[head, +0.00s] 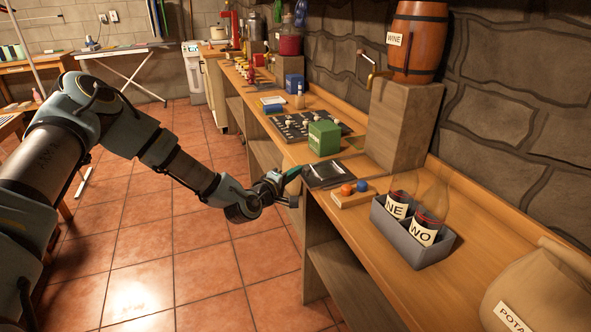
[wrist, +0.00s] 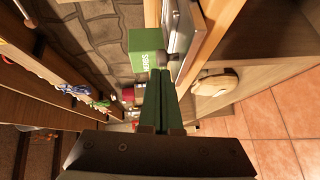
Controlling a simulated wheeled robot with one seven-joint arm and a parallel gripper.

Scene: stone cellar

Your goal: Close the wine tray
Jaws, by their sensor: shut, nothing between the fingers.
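A dark flat tray (head: 326,173) lies at the counter's front edge, below the wooden block that bears the barrel marked WINE (head: 416,40); it seems to be the wine tray. My gripper (head: 293,173) is at the counter's front edge, just left of the tray. Its green fingers (wrist: 165,88) are shut and empty, tips close to the knob; I cannot tell whether they touch. How far the tray stands out is unclear.
A green box (head: 324,138) stands behind the tray. A small wooden board with an orange and a blue ball (head: 354,191) lies to its right, then a grey crate (head: 418,250) of bottles and a sack (head: 540,290).

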